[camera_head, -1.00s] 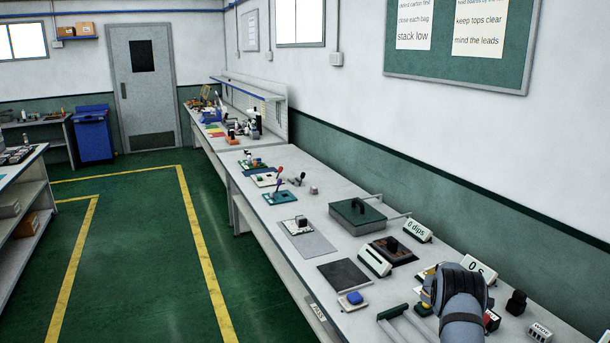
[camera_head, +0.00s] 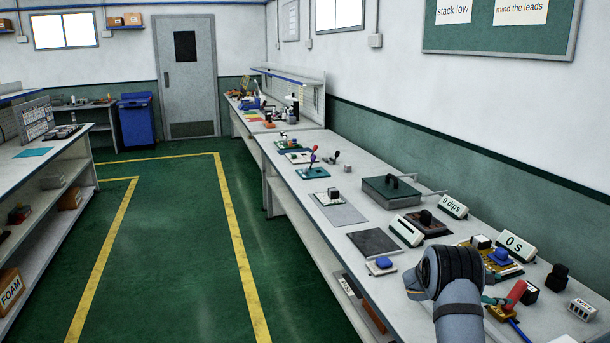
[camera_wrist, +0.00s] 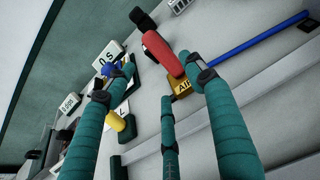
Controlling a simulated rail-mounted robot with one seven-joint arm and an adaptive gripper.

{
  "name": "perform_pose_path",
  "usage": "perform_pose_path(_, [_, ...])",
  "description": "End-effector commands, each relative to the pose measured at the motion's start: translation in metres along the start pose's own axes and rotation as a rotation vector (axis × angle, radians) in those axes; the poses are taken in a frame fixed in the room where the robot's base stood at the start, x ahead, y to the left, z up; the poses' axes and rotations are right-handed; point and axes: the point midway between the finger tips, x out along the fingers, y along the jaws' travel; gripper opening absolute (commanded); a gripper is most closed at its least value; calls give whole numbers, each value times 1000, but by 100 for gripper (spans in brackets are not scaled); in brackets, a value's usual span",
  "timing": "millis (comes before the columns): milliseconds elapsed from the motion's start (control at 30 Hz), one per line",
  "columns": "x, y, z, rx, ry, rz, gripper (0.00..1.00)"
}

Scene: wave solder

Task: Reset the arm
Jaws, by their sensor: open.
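My gripper (camera_wrist: 152,75) is open, with its teal fingers spread and nothing held between them in the wrist view. It is over the right-hand bench (camera_head: 350,213), and its wrist hides part of the bench top in the head view. A red-handled tool (camera_wrist: 165,55) lies beyond the fingertips, and its red part also shows right of my wrist in the head view (camera_head: 516,294). A yellow plate lettered "AIR" (camera_wrist: 182,88) is beside the right finger. A blue rod (camera_wrist: 255,40) runs off to the right.
A "0 s" sign (camera_head: 515,245), a "0 dips" sign (camera_head: 453,206) and a green lidded box (camera_head: 391,192) stand along the bench's wall side. A black pad (camera_head: 374,243) lies nearer the front edge. The green floor (camera_head: 185,255) left of the bench is clear.

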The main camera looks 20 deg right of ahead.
Motion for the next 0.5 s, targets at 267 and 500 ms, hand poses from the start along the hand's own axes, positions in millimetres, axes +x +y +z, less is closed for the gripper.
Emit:
perform_pose_path(267, [-39, -1, 0, 0, 1, -2, 54])
perform_pose_path(500, [-47, -1, 0, -1, 3, -3, 54])
